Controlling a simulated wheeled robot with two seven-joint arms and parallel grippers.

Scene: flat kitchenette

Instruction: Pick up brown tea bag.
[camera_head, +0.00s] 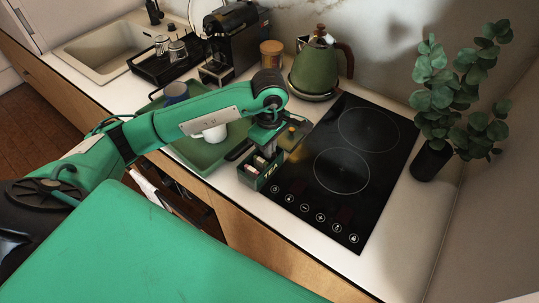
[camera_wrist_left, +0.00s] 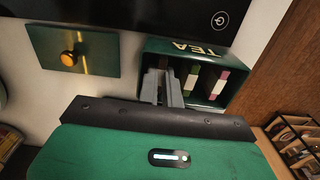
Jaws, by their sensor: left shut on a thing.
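The green tea box (camera_head: 255,174) stands open on the counter at the left edge of the cooktop, and its "TEA" label shows in the left wrist view (camera_wrist_left: 199,49). Upright tea bags stand in its compartments, including one with white and green bands (camera_wrist_left: 192,82) and one with pink, white and green bands (camera_wrist_left: 219,84). My left gripper (camera_head: 268,150) reaches down into the box. Its grey fingers (camera_wrist_left: 162,88) are close together, shut on the brown tea bag, which they mostly hide. My right gripper is not in view.
The box's green lid with a gold knob (camera_wrist_left: 72,58) lies beside the box. The black cooktop (camera_head: 345,165) is bare. A green kettle (camera_head: 315,68) and a plant (camera_head: 445,95) stand farther off.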

